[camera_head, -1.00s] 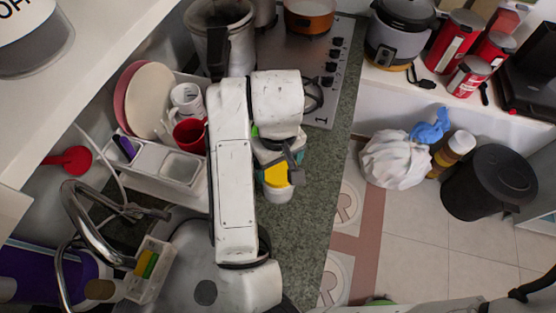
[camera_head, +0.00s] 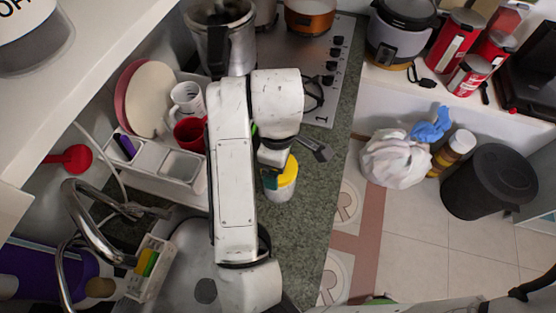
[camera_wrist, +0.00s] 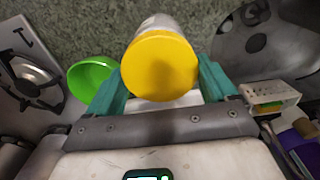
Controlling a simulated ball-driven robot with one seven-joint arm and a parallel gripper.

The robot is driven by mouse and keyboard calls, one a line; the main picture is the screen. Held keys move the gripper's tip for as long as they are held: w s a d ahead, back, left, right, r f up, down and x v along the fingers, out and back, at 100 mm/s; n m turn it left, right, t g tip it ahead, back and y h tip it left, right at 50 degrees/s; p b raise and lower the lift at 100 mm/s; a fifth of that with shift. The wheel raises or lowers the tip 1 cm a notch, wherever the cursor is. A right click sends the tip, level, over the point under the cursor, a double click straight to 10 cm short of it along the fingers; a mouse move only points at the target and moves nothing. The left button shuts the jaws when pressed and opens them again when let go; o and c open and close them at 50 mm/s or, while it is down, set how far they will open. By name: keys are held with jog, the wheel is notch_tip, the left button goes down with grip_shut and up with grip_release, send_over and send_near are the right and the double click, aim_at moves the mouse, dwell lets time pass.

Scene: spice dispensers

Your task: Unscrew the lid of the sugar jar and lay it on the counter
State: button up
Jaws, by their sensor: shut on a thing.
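The sugar jar (camera_head: 280,190) is a pale, see-through jar standing on the green-grey counter (camera_head: 310,215), with a yellow lid (camera_head: 289,170) on top. In the wrist view the yellow lid (camera_wrist: 160,66) faces the camera, with part of the jar body (camera_wrist: 158,22) showing beyond it. My gripper (camera_wrist: 161,78) has its two teal fingers on either side of the lid and is shut on it. In the head view my gripper (camera_head: 275,176) is at the lid, partly hidden by my arm. I cannot tell whether the lid is loose on the jar.
A green round item (camera_wrist: 92,78) stands close beside one finger. A white caddy (camera_head: 182,166) and red mug (camera_head: 190,133) are left of my arm, with the sink and faucet (camera_head: 88,225) nearer. The hob (camera_head: 318,70) is behind. Bare counter lies right and front of the jar.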

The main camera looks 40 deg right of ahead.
jog(key=n, duration=0.6)
jog(key=shift+n, duration=1.4)
jog(key=n, duration=0.4)
jog(key=shift+a, duration=0.1)
jog(key=o, duration=0.5)
jog(key=shift+c, duration=0.2)
jog(key=shift+r, duration=0.1)
jog(key=c, duration=0.4)
jog(key=shift+r, duration=1.1)
jog(key=shift+r, duration=1.9)
